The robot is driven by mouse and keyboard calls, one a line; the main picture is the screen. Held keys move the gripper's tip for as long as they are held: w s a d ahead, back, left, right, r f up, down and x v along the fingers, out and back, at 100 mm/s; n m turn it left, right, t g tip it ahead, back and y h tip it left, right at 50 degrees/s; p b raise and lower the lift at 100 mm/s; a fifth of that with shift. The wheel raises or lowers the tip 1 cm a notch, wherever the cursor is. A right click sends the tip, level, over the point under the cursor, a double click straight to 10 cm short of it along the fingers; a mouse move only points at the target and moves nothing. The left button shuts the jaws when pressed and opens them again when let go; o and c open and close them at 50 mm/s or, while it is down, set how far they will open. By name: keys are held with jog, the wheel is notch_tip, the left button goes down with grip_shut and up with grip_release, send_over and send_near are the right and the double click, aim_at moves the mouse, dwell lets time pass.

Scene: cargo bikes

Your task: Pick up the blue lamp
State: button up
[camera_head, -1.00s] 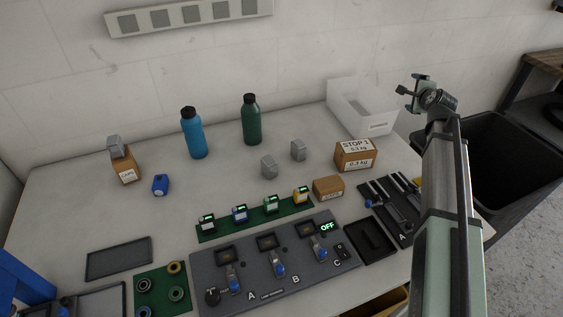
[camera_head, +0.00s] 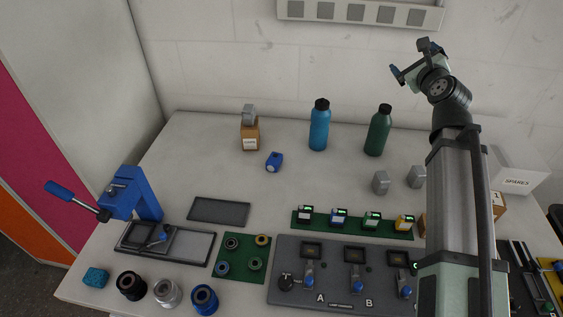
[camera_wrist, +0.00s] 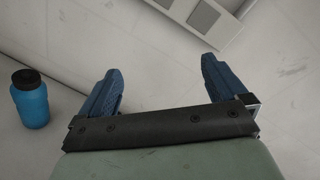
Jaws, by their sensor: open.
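The blue lamp (camera_head: 274,161) is a small dark blue block with a pale face. It rests on the white table in the head view, in front of a cardboard box and left of the blue bottle. My gripper (camera_head: 416,60) is raised high at the right, well away from the lamp, in front of the wall. In the wrist view my gripper (camera_wrist: 160,82) is open, its two blue fingers wide apart with nothing between them. The lamp is not in the wrist view.
A cardboard box (camera_head: 250,134) carries a grey lamp (camera_head: 248,115). A blue bottle (camera_head: 319,127) and a green bottle (camera_head: 378,131) stand near the wall. A green strip (camera_head: 300,222) holds several small lit units. A blue lever press (camera_head: 138,194) stands at left. Table around the lamp is clear.

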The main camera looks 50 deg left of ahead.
jog(key=s+a+g, duration=0.3)
jog(key=s+a, duration=0.4)
jog(key=n+g+h, duration=0.6)
jog(key=g+h, duration=0.4)
send_near(274, 158)
jog(key=x, duration=0.5)
jog(key=shift+d, duration=0.25)
jog(key=shift+a+x, duration=0.15)
jog(key=shift+x, duration=1.15)
jog(key=shift+a+x, duration=0.1)
jog(key=shift+x, duration=1.25)
jog(key=shift+w+r, duration=0.1)
jog(key=shift+c, duration=0.5)
jog(key=c, duration=1)
